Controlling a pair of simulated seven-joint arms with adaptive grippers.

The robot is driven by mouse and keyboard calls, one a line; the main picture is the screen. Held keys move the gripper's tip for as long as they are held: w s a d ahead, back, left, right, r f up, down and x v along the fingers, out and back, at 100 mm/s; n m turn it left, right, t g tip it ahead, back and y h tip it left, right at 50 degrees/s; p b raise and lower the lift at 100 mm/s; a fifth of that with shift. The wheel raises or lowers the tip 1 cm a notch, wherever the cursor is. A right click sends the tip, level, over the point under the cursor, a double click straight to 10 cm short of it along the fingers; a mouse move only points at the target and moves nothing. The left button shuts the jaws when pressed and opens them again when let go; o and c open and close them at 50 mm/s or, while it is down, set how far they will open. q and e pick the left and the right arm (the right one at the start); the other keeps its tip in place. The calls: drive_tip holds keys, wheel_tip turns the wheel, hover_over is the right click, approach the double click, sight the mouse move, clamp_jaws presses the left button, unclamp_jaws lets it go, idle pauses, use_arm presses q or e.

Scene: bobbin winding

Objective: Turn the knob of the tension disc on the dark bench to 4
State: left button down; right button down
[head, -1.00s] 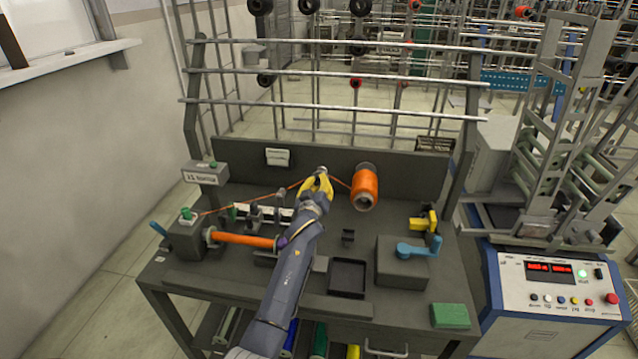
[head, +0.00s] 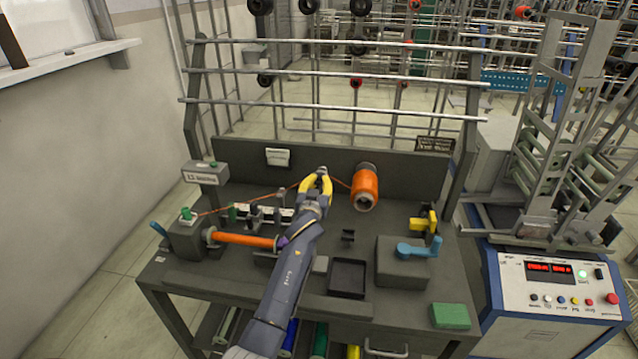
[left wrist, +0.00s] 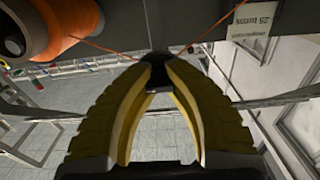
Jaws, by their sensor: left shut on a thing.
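My left gripper (head: 321,173) reaches over the dark bench (head: 228,268) to the tension disc at the back panel. Its yellow fingers are shut on the dark knob of the tension disc, which shows between the fingertips in the left wrist view (left wrist: 158,72). In the head view the fingers cover the knob, so its dial and setting cannot be read. Orange thread runs to the disc from both sides. My right gripper is not in view.
An orange spool (head: 365,187) sits close to the right of the disc. An orange bobbin (head: 243,239) lies at the left. A black tray (head: 347,278), a grey box with a blue lever (head: 418,250) and a green block (head: 450,316) stand toward the front.

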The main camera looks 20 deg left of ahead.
sight(319, 181)
use_arm(q)
drive_tip(key=shift+w+a+r, duration=0.1)
drive_tip(key=shift+a+r, duration=0.05)
drive_tip(key=shift+r, duration=0.35)
drive_tip(key=c, duration=1.6)
unclamp_jaws()
drive_tip(key=o, duration=0.5)
drive_tip(key=shift+f, duration=0.3)
drive_tip(key=shift+r, duration=0.1)
wheel_tip(319, 181, up, 10)
drive_tip(key=shift+f, duration=0.1)
